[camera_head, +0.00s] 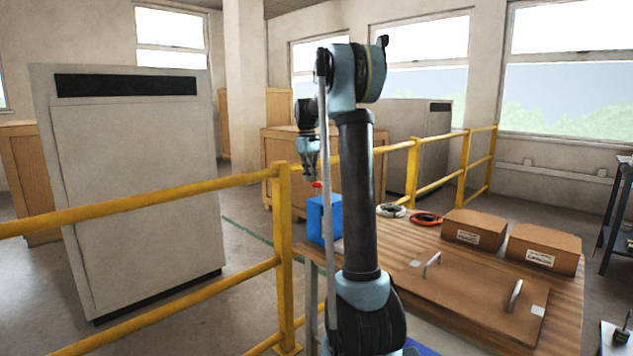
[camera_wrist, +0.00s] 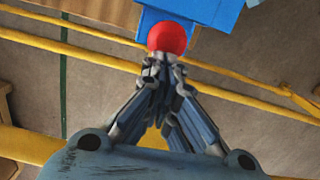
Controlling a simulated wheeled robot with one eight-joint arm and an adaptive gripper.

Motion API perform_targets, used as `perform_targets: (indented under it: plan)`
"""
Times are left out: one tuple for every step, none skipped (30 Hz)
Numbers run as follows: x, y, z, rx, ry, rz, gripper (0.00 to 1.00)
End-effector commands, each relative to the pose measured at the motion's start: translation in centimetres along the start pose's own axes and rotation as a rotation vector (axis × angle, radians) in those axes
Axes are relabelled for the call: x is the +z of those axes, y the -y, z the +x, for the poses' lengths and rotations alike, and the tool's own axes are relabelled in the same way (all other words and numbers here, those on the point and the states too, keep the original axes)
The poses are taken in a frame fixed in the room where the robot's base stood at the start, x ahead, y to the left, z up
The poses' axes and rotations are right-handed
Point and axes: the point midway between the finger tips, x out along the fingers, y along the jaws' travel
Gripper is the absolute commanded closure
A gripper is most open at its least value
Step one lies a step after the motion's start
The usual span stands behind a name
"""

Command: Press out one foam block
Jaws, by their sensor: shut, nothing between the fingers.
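A blue box (camera_head: 321,221) stands at the left edge of the wooden table, partly behind my arm. A red knob (camera_head: 317,185) sits on top of it. In the wrist view the round red knob (camera_wrist: 167,38) is just past my fingertips, in front of the blue box (camera_wrist: 212,12). My gripper (camera_head: 312,174) is shut and empty, pointing down a little above the knob. In the wrist view the fingers of my gripper (camera_wrist: 164,70) meet close to the knob; whether they touch it I cannot tell. I cannot make out a foam block.
The wooden table (camera_head: 565,310) also holds two brown labelled boxes (camera_head: 473,229) (camera_head: 545,248), a white ring (camera_head: 390,210), an orange ring (camera_head: 426,219) and a board with two handles (camera_head: 470,297). Yellow railings (camera_head: 150,205) run beside it. A grey cabinet (camera_head: 140,180) stands left.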

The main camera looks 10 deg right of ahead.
Motion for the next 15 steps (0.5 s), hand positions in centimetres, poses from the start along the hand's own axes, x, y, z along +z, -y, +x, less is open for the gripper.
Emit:
perform_targets:
  plan:
    - [0.0, 0.0, -0.9, 0.000, 0.000, 0.000, 1.00]
    - [0.0, 0.0, -1.5, 0.000, 0.000, 0.000, 1.00]
    - [0.0, 0.0, -2.2, 0.000, 0.000, 0.000, 1.00]
    - [0.0, 0.0, -2.8, 0.000, 0.000, 0.000, 1.00]
    - [0.0, 0.0, -3.5, 0.000, 0.000, 0.000, 1.00]
    - [0.0, 0.0, -4.2, 0.000, 0.000, 0.000, 1.00]
    - [0.0, 0.0, -4.8, 0.000, 0.000, 0.000, 1.00]
    - [-0.1, 0.0, -5.3, 0.000, 0.000, 0.000, 1.00]
    - [0.0, 0.0, -6.0, 0.000, 0.000, 0.000, 1.00]
    - [0.0, 0.0, -6.5, 0.000, 0.000, 0.000, 1.00]
    - [0.0, 0.0, -7.0, 0.000, 0.000, 0.000, 1.00]
    - [0.0, 0.0, -7.5, 0.000, 0.000, 0.000, 1.00]
    - [-0.1, 0.0, -7.9, 0.000, 0.000, 0.000, 1.00]
    - [-0.1, 0.0, -8.2, 0.000, 0.000, 0.000, 1.00]
    - [-0.1, 0.0, -8.7, 0.000, 0.000, 0.000, 1.00]
